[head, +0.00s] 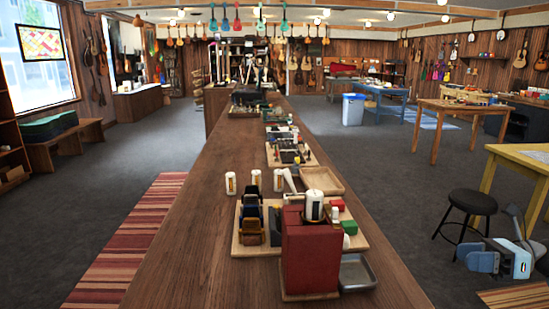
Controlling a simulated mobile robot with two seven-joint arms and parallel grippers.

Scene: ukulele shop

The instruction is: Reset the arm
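My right gripper (476,259) shows at the lower right edge, with a white body and blue-grey fingers pointing left. It hangs over the floor to the right of the long wooden counter (200,262), near a black round stool (473,202). It is apart from the counter, and nothing shows held in it. The gap between its fingers is too small to make out. My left arm and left gripper are outside the view.
The counter runs away from me, carrying a red box (311,257), a metal tray (357,273), white cylinders and tool trays. A yellow table (525,170) stands at right beyond the stool. Dark carpet (390,180) between counter and tables is clear. A striped rug (130,245) lies left.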

